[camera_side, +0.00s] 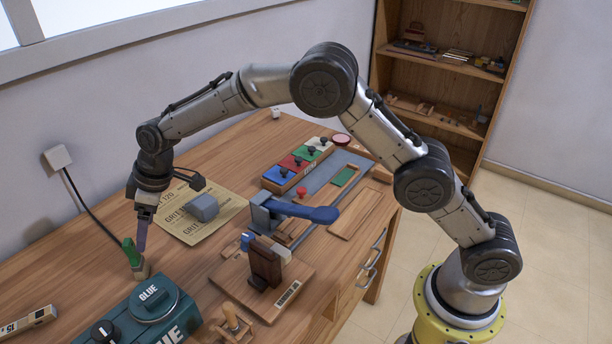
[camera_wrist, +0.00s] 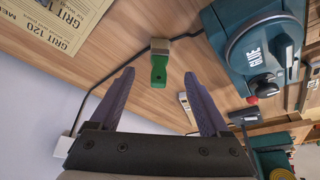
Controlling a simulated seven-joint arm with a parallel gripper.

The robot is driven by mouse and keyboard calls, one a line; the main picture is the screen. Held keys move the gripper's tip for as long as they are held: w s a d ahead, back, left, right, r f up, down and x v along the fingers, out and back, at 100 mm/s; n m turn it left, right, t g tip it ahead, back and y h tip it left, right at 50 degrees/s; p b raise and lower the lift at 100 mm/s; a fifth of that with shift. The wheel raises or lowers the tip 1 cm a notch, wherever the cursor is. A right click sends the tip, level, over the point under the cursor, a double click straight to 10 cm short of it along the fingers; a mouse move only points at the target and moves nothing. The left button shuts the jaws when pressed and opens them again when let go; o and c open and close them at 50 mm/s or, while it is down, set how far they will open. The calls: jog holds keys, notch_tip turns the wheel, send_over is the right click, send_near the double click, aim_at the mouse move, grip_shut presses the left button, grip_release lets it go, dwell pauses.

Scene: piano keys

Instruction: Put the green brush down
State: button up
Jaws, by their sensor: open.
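The green brush (camera_side: 131,250) has a green handle and a pale tan head (camera_side: 141,271). In the side view it stands on the bench near the glue machine, handle up, head at the table. In the wrist view the green brush (camera_wrist: 159,72) shows ahead of the fingers, its head farther away. My gripper (camera_side: 141,236) points down right by the top of the handle. In the wrist view my gripper (camera_wrist: 159,76) has its two purple fingers wide apart, one on each side of the handle, with clear gaps. Whether the fingers overlap the handle in depth is unclear.
The teal glue machine (camera_side: 152,303) stands close beside the brush; it also fills the upper right of the wrist view (camera_wrist: 258,48). A black cable (camera_side: 92,215) runs along the wall side. Grit paper (camera_side: 228,205) and a blue-handled tool (camera_side: 305,211) lie farther right.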

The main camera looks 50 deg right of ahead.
jog(key=s+d+r+m+t+h, duration=0.1)
jog(key=s+d+r+m, duration=0.3)
jog(key=s+d+r, duration=1.25)
jog(key=s+d+f+m, duration=0.1)
jog(key=s+d, duration=0.2)
jog(key=s, duration=0.4)
jog(key=s+d+m+t+h, duration=0.1)
jog(key=s+d, duration=0.3)
jog(key=s, duration=0.4)
jog(key=s+d+f+m+h, duration=0.1)
jog(key=s+d+m, duration=0.2)
jog(key=s, duration=0.5)
jog(key=shift+s+d+f, duration=0.15)
jog(key=shift+s+f, duration=0.05)
jog(key=shift+f, duration=0.1)
